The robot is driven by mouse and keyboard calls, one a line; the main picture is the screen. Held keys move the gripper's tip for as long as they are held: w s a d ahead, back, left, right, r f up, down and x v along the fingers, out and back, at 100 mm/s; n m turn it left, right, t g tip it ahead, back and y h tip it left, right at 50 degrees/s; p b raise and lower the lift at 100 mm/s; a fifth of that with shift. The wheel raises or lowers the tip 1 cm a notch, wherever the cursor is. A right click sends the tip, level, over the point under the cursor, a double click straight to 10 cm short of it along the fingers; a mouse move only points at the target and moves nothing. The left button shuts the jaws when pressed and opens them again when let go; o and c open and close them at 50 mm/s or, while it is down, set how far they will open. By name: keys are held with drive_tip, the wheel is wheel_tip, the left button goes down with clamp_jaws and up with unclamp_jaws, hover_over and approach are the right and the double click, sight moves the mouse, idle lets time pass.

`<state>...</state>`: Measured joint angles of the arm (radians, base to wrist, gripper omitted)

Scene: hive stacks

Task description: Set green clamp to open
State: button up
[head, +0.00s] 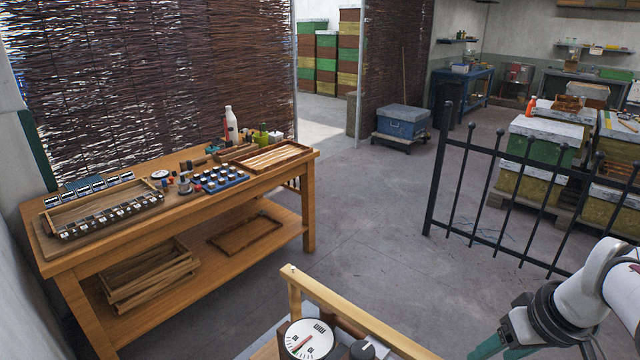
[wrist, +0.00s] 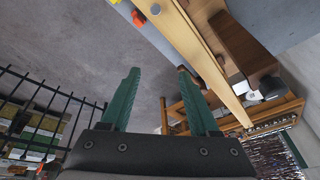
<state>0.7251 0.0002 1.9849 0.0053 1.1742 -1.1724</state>
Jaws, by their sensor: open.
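I cannot make out a green clamp in either view. My gripper (wrist: 158,80) shows in the wrist view with its two green fingers well apart and nothing between them. In the head view part of it (head: 492,344) shows at the bottom right, cut off by the frame edge. A wooden beam (head: 350,310) with a dial gauge (head: 306,340) and a dark knob (head: 362,349) beside it stands at the bottom centre. In the wrist view the beam (wrist: 190,45) runs beyond the fingers, with an orange knob (wrist: 138,18) near it.
A wooden workbench (head: 290,172) at the left bears trays, jars and bottles. A black metal fence (head: 500,190) stands at the right, in front of stacked hive boxes (head: 540,150). The grey floor between bench and fence is clear.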

drive_tip(key=w+f+n+g+y, duration=0.1)
drive_tip(key=w+f+n+y, duration=0.15)
drive_tip(key=f+n, duration=0.55)
drive_tip(key=w+f+n+g+y, duration=0.1)
drive_tip(key=w+f+n, duration=0.3)
drive_tip(key=f, duration=0.7)
drive_tip(key=w+a, duration=0.1)
drive_tip(key=a, duration=0.3)
drive_tip(key=w+a+n, duration=0.1)
drive_tip(key=a, duration=0.3)
drive_tip(key=w+a+n, duration=0.1)
drive_tip(key=a, duration=0.2)
drive_tip(key=shift+w+a+f+h, duration=0.15)
drive_tip(key=shift+a+f+h, duration=0.1)
drive_tip(key=shift+a+f, duration=0.15)
drive_tip(key=shift+f, duration=0.15)
clamp_jaws()
